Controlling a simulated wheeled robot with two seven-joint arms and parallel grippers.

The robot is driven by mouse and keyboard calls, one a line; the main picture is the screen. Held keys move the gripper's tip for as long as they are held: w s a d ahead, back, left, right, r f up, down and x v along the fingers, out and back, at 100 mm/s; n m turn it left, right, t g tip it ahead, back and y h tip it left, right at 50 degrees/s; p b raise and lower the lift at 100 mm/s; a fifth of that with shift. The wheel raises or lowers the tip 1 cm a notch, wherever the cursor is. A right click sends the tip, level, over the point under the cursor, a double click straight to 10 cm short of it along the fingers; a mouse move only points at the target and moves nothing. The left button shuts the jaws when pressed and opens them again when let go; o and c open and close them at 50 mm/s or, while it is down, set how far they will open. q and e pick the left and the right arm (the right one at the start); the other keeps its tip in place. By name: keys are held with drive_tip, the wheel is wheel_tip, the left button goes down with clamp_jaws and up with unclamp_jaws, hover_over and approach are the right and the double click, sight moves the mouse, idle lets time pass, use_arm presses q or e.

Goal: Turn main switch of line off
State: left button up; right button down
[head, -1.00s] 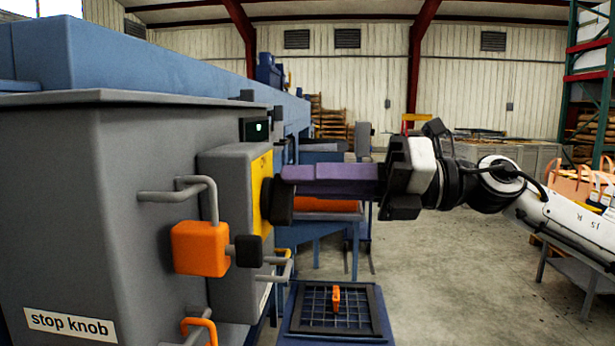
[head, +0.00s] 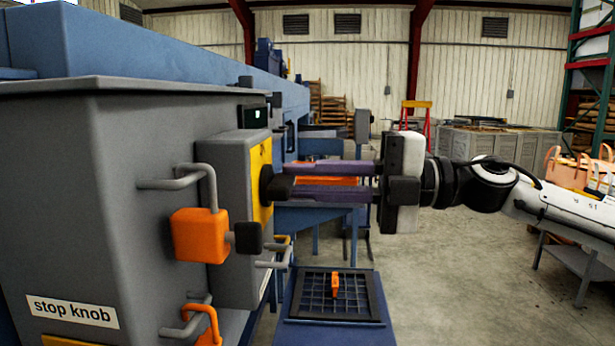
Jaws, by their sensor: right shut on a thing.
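The main switch is a black rotary knob (head: 266,184) on a yellow plate (head: 260,157), on the side of a grey switch box (head: 232,165). Its black handle sticks out towards the right and looks roughly level. My right gripper (head: 292,181) comes in from the right with its two purple fingers one above the other. It is shut on the knob's handle, and the fingertips partly hide it. My left gripper is not in view.
An orange padlock-like block (head: 200,235) hangs on a grey bent bar just below left of the switch. A "stop knob" label (head: 72,311) is on the grey cabinet (head: 70,200). A blue-framed grid tray (head: 336,309) lies low ahead. Open floor is at right.

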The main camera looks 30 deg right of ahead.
idle(0.6)
drive_tip(key=c, duration=1.7)
unclamp_jaws()
drive_tip(key=shift+f, duration=0.1)
